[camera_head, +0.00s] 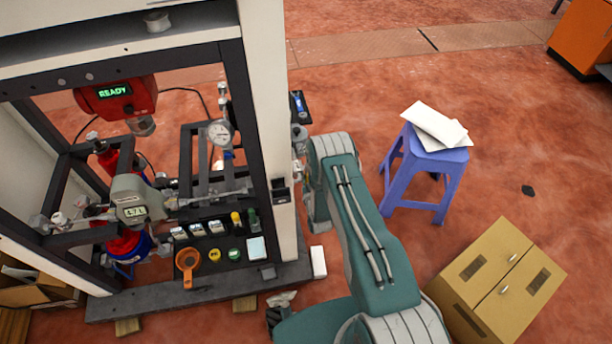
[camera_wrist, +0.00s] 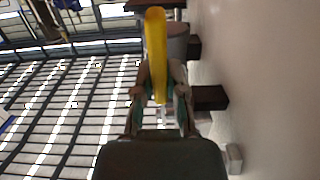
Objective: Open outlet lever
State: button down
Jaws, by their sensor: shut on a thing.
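A long yellow lever (camera_wrist: 156,50) stands upright in the wrist view, and its lower end lies between the fingers of my gripper (camera_wrist: 160,94). My gripper is shut on the lever, with one finger on each side. A grey cylindrical part (camera_wrist: 178,42) sits behind the lever to the right. In the head view my teal arm reaches to the right side of the dispenser frame's pale post (camera_head: 267,100). I cannot make out the fingers or the lever there, as the arm and post hide them.
The dispenser frame holds a red unit reading READY (camera_head: 114,92), a gauge (camera_head: 219,132) and several small items on its base. Dark brackets (camera_wrist: 210,97) jut from the pale wall.

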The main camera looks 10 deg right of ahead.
jog(key=s+r+g, duration=0.4)
jog(key=r+g, duration=0.1)
jog(key=g, duration=1.1)
jog(key=shift+g, duration=0.3)
jog(key=shift+w+r, duration=0.1)
dwell(0.4)
jog(key=c, duration=0.7)
grip_release()
jog(key=shift+s, duration=0.25)
jog(key=shift+w+r, duration=0.2)
jog(key=shift+r, duration=3.65)
